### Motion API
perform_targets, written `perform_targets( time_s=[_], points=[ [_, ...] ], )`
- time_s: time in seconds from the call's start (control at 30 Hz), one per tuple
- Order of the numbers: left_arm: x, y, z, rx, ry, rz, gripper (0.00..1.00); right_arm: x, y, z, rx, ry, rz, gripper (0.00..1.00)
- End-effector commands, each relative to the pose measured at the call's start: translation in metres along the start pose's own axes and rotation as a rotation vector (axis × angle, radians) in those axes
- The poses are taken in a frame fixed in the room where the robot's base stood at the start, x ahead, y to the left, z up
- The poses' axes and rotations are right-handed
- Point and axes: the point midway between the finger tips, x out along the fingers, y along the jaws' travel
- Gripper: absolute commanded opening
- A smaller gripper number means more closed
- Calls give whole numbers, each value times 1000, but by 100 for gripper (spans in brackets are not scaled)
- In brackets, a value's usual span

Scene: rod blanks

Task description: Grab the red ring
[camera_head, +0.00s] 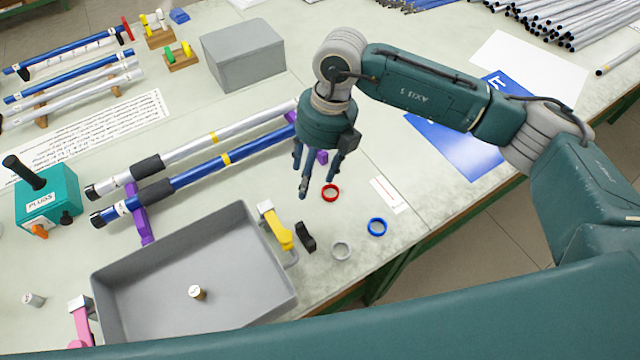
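The red ring (331,200) lies flat on the light table top, just right of the middle. My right gripper (318,178) comes in from the right and hangs above the table, pointing down. Its fingers are spread apart with nothing between them. The fingertips show just left of and above the red ring in the picture. The gripper appears apart from the ring, but its exact height is hard to tell. My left gripper is not in view.
A blue ring (377,234) and a grey ring (341,259) lie near the front edge. A grey tray (120,283), a yellow clamp (279,232) and a black piece (306,237) are to the left. Blue and silver rods on purple supports (139,222) lie beside the gripper.

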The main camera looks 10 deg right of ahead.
Motion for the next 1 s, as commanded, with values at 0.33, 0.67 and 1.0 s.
perform_targets(
  time_s=[0.33, 0.67, 1.0],
  points=[
    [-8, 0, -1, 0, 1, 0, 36, 3, -61, 19, 73, -43, -201, 56],
    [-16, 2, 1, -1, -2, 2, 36, 38, -65, 21, 69, -45, -197, 56],
    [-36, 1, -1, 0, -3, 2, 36, 83, -68, 22, 69, -45, -196, 56]
  ],
)
